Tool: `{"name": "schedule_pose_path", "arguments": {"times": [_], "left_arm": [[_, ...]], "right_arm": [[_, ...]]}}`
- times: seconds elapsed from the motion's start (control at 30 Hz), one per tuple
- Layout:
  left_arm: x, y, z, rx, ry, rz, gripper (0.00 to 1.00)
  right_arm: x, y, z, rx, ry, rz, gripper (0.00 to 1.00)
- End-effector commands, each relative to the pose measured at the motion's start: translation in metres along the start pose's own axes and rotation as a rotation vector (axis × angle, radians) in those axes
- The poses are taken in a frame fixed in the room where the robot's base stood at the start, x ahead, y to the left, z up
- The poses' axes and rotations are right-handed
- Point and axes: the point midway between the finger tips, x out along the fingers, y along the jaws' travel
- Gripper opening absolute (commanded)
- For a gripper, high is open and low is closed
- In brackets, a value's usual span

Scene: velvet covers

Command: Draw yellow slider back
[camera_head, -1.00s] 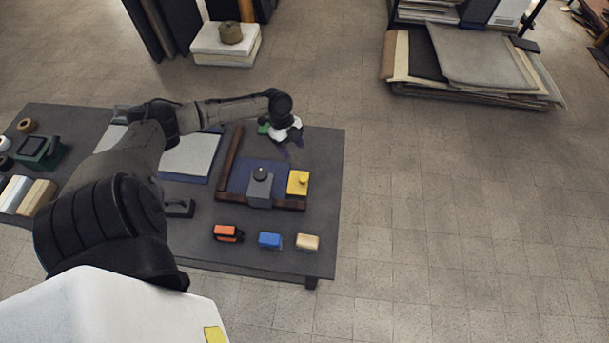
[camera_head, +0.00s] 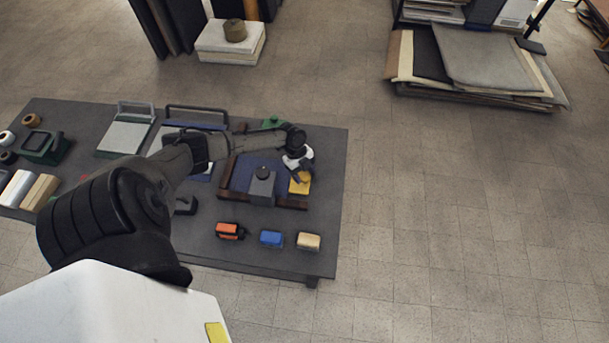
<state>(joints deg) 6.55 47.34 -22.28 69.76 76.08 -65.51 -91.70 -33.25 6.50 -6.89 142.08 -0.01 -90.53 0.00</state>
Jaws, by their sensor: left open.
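The yellow slider (camera_head: 299,187) is a small yellow block at the right end of a dark blue panel (camera_head: 243,176) with a brown wooden edge. My left gripper (camera_head: 301,173) is open at the far side of the yellow slider, over its knob. The gripper covers the knob and the slider's upper part, so I cannot tell whether the fingers touch it. A grey block (camera_head: 262,189) with a dark round knob stands just left of the yellow slider. My right gripper is not in view.
An orange block (camera_head: 229,231), a blue block (camera_head: 271,239) and a tan block (camera_head: 308,242) lie along the near side of the dark table (camera_head: 330,200). A green object (camera_head: 274,122) lies behind my left wrist. The table's right edge is close to the slider.

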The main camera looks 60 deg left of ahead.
Motion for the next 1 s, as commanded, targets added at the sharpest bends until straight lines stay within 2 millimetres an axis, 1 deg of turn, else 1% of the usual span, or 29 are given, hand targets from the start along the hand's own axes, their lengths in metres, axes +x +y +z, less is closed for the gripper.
{"name": "schedule_pose_path", "arguments": {"times": [0.1, 0.2, 0.53, 0.57, 1.0], "left_arm": [[0.0089, 0.0001, 0.0000, 0.000, 0.000, 0.001, 0.56], [0.0126, -0.0001, -0.0005, 0.001, 0.000, 0.000, 0.56], [0.0142, 0.0000, -0.0001, 0.000, 0.000, 0.000, 0.56], [0.0142, 0.0000, -0.0001, 0.000, 0.000, 0.000, 0.54], [0.0140, 0.0001, -0.0001, 0.000, 0.000, 0.001, 0.12]], "right_arm": [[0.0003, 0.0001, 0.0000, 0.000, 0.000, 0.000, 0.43], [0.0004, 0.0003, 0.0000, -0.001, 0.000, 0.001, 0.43], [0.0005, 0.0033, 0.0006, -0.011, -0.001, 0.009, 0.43], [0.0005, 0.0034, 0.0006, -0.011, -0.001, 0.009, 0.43], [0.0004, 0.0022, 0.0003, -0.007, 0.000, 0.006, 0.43]]}}
